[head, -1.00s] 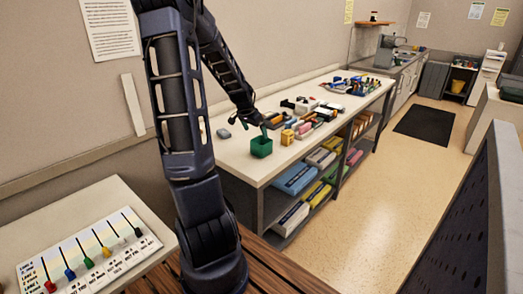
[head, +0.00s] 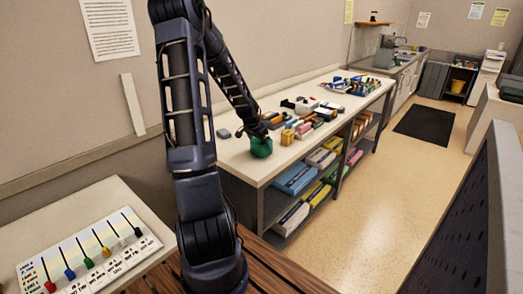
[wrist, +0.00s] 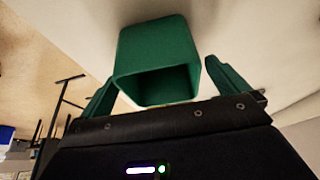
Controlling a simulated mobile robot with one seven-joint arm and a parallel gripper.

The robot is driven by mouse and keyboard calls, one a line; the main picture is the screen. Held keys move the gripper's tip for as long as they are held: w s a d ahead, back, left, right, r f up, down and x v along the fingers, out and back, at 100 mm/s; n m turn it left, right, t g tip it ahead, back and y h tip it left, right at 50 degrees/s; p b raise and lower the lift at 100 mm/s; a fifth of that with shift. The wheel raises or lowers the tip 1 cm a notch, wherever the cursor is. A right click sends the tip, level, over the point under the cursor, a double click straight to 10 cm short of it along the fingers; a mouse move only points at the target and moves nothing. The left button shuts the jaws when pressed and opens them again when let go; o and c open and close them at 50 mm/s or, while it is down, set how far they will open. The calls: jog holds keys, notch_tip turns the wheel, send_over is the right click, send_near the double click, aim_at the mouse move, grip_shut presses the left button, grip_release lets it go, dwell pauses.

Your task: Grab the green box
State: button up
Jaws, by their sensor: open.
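The green box (head: 261,149) stands on the near end of the white-topped table in the head view. In the wrist view the green box (wrist: 158,55) shows as an open-topped square container between the fingers. My gripper (head: 260,138) is right at the box in the head view. In the wrist view my gripper (wrist: 165,85) is open, with one green finger on each side of the box.
A yellow item (head: 287,137) and several small coloured items stand close to the right of the box. A grey item (head: 224,133) lies to its left. The tabletop's front edge (head: 262,184) is near. Shelves below hold coloured packs (head: 296,179).

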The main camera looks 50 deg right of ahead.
jog(key=shift+x, duration=1.45)
jog(key=shift+c, duration=0.4)
jog(key=c, duration=1.1)
jog(key=shift+o, duration=0.2)
